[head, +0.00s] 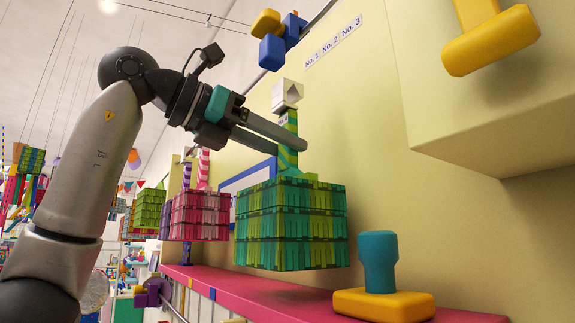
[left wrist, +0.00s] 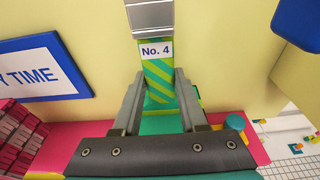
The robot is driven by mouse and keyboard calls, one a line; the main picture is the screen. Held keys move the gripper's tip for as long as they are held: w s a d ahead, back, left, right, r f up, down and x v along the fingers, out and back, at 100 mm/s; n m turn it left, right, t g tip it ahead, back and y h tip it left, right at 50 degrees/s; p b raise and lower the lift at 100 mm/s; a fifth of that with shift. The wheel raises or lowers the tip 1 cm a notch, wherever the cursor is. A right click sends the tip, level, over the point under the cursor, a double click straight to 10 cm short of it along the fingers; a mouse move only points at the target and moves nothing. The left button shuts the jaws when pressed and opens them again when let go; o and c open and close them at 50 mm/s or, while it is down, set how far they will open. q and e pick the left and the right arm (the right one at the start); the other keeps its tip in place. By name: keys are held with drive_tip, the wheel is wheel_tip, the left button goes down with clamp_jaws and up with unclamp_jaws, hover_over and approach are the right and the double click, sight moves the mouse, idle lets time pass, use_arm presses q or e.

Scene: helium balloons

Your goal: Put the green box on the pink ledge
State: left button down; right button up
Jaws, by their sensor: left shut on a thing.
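The green box (head: 290,225), a layered block with light and dark green panels, hangs upright over the pink ledge (head: 225,283). A gap seems to show between its underside and the ledge, with a shadow below. A green-yellow striped strap (head: 288,150) rises from its top. My left gripper (head: 292,142) is shut on this strap from the left. In the left wrist view the fingers flank the strap (left wrist: 158,75), which bears a "No. 4" label; most of the box is hidden below the gripper. My right gripper is out of view.
A pink box (head: 200,215) is left of the green box. A teal and yellow shape (head: 380,280) stands on the ledge to the right. A blue and yellow shape (head: 278,40) and a yellow shape (head: 490,38) are higher up. The yellow wall (head: 400,190) is behind.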

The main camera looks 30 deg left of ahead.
sight(282, 169)
use_arm(q)
drive_tip(key=shift+w+d+f+b, duration=0.2)
drive_tip(key=shift+w+f, duration=0.1)
drive_tip(key=shift+f, duration=0.35)
drive_tip(key=shift+w+d+f+b, duration=0.15)
drive_tip(key=shift+w+f, duration=0.15)
drive_tip(key=shift+f, duration=0.3)
drive_tip(key=shift+a+f, duration=0.1)
drive_tip(key=shift+f, duration=0.45)
drive_tip(key=shift+s, duration=0.1)
drive_tip(key=shift+f, duration=0.1)
drive_tip(key=shift+c, duration=2.2)
unclamp_jaws()
